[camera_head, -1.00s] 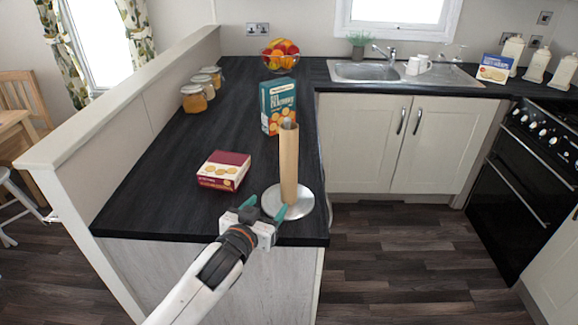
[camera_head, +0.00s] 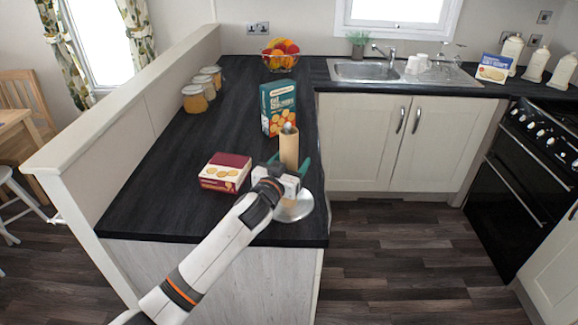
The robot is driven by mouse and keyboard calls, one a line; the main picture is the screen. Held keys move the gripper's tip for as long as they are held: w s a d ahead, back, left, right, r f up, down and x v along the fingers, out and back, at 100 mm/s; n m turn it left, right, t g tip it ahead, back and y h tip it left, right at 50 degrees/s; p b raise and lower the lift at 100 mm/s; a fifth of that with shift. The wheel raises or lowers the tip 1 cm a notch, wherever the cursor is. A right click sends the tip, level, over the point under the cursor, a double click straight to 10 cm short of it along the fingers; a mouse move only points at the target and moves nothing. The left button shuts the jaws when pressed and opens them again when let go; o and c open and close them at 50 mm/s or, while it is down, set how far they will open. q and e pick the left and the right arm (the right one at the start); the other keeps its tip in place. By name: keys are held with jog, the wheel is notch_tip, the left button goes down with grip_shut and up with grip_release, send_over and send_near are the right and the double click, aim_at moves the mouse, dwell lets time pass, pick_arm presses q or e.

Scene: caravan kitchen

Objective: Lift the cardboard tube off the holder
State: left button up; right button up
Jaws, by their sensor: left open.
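The tan cardboard tube (camera_head: 289,150) stands upright on the holder, whose silver round base (camera_head: 297,209) rests near the front right edge of the dark worktop. The metal tip of the holder's post shows at the tube's top. My left gripper (camera_head: 289,166) is at the tube's lower-middle part, its green fingertips open on either side of it. The gripper body hides the tube's lower part, and I cannot tell whether the fingers touch it. My right gripper is not in view.
A red and cream box (camera_head: 225,172) lies just left of the gripper. A teal box (camera_head: 278,107) stands close behind the tube. Several jars (camera_head: 195,99) line the low wall, and a fruit bowl (camera_head: 280,61) is at the back. The worktop's front left is clear.

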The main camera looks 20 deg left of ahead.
pick_arm(q)
jog(key=shift+w+d+f, duration=0.1)
jog(key=shift+w, duration=0.65)
jog(key=c, duration=1)
notch_tip(320, 180, up, 28)
jog(key=shift+r+b, duration=0.1)
jog(key=shift+b, duration=0.9)
